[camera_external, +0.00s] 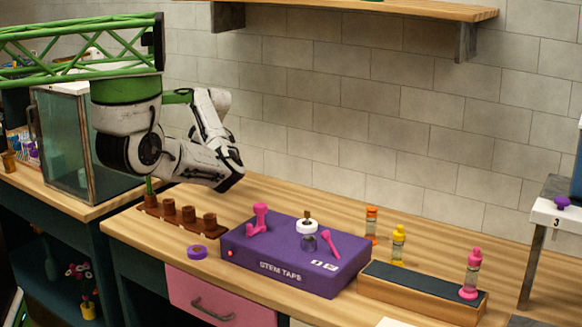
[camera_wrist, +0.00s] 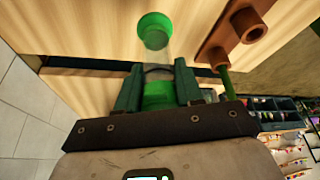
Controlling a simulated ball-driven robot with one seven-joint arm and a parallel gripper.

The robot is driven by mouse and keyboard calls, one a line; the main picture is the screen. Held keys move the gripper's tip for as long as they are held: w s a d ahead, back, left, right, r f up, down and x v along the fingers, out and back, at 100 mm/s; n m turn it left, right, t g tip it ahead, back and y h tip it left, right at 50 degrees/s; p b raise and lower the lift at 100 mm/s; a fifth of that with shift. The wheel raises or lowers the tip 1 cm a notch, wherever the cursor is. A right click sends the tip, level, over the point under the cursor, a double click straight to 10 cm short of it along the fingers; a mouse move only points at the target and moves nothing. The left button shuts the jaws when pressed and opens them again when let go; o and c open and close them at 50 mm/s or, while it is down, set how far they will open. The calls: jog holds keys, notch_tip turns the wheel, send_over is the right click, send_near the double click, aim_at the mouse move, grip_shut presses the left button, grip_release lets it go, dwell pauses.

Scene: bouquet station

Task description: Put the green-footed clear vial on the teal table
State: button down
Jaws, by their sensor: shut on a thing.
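The green-footed clear vial (camera_wrist: 154,52) is between the green fingers of my gripper (camera_wrist: 157,77) in the wrist view. One green end (camera_wrist: 154,30) points away from the gripper, and another green part (camera_wrist: 158,95) sits between the fingers. The gripper is shut on it. The wooden counter lies beyond the vial; I cannot tell the gap. In the external view the vial and fingertips are hidden by my arm, near the brown peg rack (camera_external: 182,214).
A purple stem-taps box (camera_external: 290,262) with pink tools stands mid-counter, a purple tape ring (camera_external: 197,252) beside it. Orange (camera_external: 372,224), yellow (camera_external: 398,244) and pink (camera_external: 472,274) vials stand right, the pink one on a dark-topped wooden block (camera_external: 415,297). A glass case (camera_external: 62,140) stands left.

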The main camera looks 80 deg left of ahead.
jog(key=shift+w+a+f+b, duration=0.35)
jog(key=shift+a+f+b, duration=0.1)
jog(key=shift+f+b, duration=0.2)
jog(key=shift+w+a+f+b, duration=0.3)
jog(key=shift+a+f+b, duration=0.1)
jog(key=shift+f+b, duration=0.25)
jog(key=f+b, duration=0.1)
jog(key=b, duration=0.1)
jog(key=f+b, duration=0.1)
jog(key=f, duration=0.1)
jog(key=shift+w+a+f+b, duration=0.15)
jog(key=shift+a+f+b, duration=0.05)
jog(key=shift+b, duration=0.2)
jog(key=shift+f, duration=0.15)
jog(key=c, duration=0.7)
grip_release()
jog(key=v, duration=1.2)
jog(key=shift+d+b, duration=0.1)
jog(key=shift+b, duration=0.25)
